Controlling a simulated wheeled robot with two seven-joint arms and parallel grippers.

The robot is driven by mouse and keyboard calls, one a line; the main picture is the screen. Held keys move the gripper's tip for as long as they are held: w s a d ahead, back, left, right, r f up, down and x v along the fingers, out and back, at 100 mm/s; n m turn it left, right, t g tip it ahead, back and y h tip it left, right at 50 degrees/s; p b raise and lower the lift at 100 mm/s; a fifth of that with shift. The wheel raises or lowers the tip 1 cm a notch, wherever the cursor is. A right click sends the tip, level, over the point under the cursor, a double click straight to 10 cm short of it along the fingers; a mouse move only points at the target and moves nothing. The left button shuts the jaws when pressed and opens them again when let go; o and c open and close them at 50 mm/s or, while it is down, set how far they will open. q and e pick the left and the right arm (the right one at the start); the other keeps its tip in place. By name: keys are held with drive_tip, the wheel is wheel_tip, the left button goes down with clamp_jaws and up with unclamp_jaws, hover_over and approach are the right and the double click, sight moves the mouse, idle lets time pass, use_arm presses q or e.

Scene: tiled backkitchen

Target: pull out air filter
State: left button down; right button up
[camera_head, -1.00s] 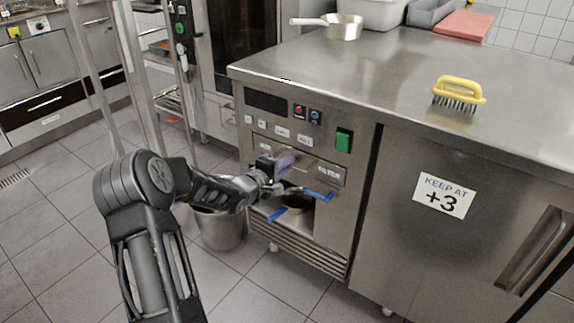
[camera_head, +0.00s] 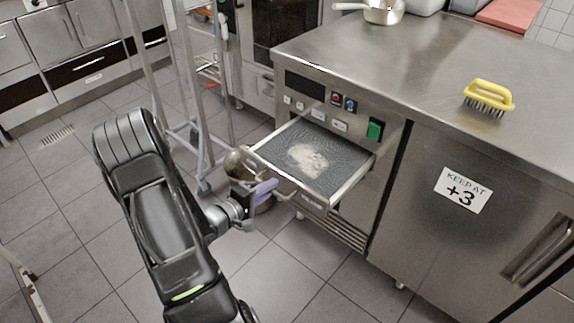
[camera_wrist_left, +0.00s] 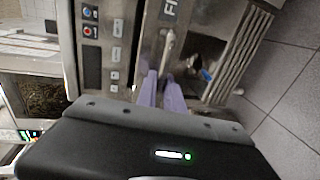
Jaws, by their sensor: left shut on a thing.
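The air filter (camera_head: 335,158), a dark mesh tray in a metal frame with a pale dusty patch, sticks well out of the front of the steel counter unit. Its front panel (camera_head: 312,202) faces me. My left gripper (camera_head: 264,190) is at the left part of that front, with its purple fingers shut. In the left wrist view, the fingers (camera_wrist_left: 165,92) are around the metal bar handle (camera_wrist_left: 168,46); their exact contact is partly hidden. My right gripper is in neither view.
The steel counter (camera_head: 430,62) carries a yellow brush (camera_head: 488,96) and a pan (camera_head: 383,12). A rack stands at left. The tiled floor (camera_head: 300,275) in front is clear.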

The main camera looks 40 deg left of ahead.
use_arm(q)
drive_tip(key=shift+f+v, duration=0.15)
drive_tip(key=shift+v, duration=0.65)
drive_tip(key=shift+f+v, duration=0.2)
drive_tip(key=shift+v, duration=0.6)
drive_tip(key=shift+s, duration=0.1)
drive_tip(key=c, duration=1.5)
unclamp_jaws()
drive_tip(key=shift+p, duration=0.3)
drive_tip(key=v, duration=0.7)
drive_tip(key=shift+s+r+p, duration=0.1)
drive_tip(key=shift+s+p, duration=0.25)
